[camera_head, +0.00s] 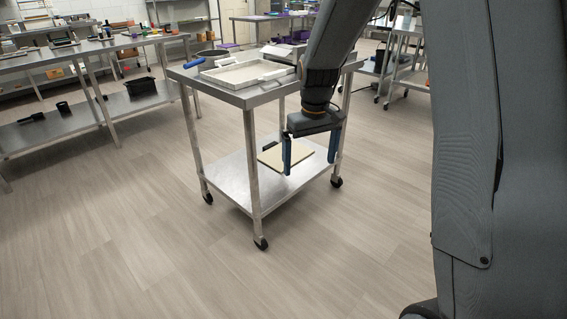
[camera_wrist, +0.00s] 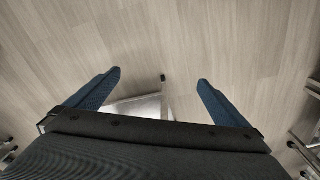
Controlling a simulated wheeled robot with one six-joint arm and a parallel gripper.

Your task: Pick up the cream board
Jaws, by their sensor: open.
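The cream board (camera_head: 272,157) lies flat on the lower shelf of a steel cart in the head view, partly hidden behind my gripper. My gripper (camera_head: 311,155) hangs pointing down in front of the cart, with its two blue fingers apart and nothing between them. In the wrist view the open fingers (camera_wrist: 160,82) are above the floor, and a corner of the cart shows below them. The board cannot be made out in the wrist view.
The cart's lower shelf (camera_head: 232,184) is framed by upright legs, with a front leg (camera_head: 253,165) left of my gripper. Its top (camera_head: 247,94) holds a white tray (camera_head: 243,81) and a blue-handled tool (camera_head: 194,63). A long steel bench (camera_head: 75,113) stands at left. The floor in front is clear.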

